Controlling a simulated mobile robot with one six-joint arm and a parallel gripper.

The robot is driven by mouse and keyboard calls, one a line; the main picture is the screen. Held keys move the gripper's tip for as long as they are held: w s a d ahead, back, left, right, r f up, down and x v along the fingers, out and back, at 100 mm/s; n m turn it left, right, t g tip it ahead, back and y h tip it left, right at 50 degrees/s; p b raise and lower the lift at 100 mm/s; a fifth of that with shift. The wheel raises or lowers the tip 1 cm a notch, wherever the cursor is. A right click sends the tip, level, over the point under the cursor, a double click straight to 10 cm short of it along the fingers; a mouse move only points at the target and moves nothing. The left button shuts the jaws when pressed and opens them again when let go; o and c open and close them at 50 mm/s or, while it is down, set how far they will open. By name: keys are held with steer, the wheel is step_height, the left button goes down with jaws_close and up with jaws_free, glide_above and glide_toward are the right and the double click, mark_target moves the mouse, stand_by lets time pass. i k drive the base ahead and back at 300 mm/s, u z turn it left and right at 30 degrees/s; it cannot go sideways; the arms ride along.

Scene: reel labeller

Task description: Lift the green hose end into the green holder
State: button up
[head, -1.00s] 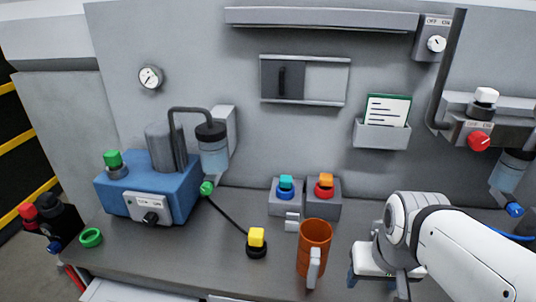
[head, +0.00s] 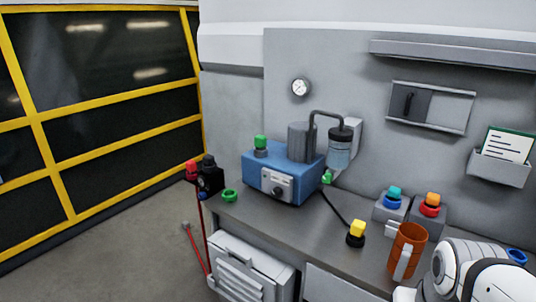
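A small green hose end (head: 327,177) sits under the clear bottle beside the blue machine. A thin black hose runs from it down to a black base with a yellow block. A green ring (head: 229,195), which may be the green holder, lies at the left end of the worktop. Another green piece (head: 260,142) stands on a grey collar on the blue machine. My gripper (head: 405,294) is only partly in view at the bottom right edge, right of and apart from the hose end.
The blue machine (head: 284,178) stands between the ring and the hose end. An orange mug (head: 406,250), the yellow block (head: 357,228) and two grey stands with coloured caps crowd the right. Red and black parts (head: 205,178) sit beyond the left edge. Open floor and a yellow-framed fence lie left.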

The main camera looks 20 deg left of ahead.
mark_target(260, 142)
steer(key=u, duration=0.6)
steer(key=k, duration=0.9)
steer(key=u, duration=0.3)
steer(key=i, duration=0.95)
steer(key=u, duration=1.6)
steer(key=i, duration=2.4)
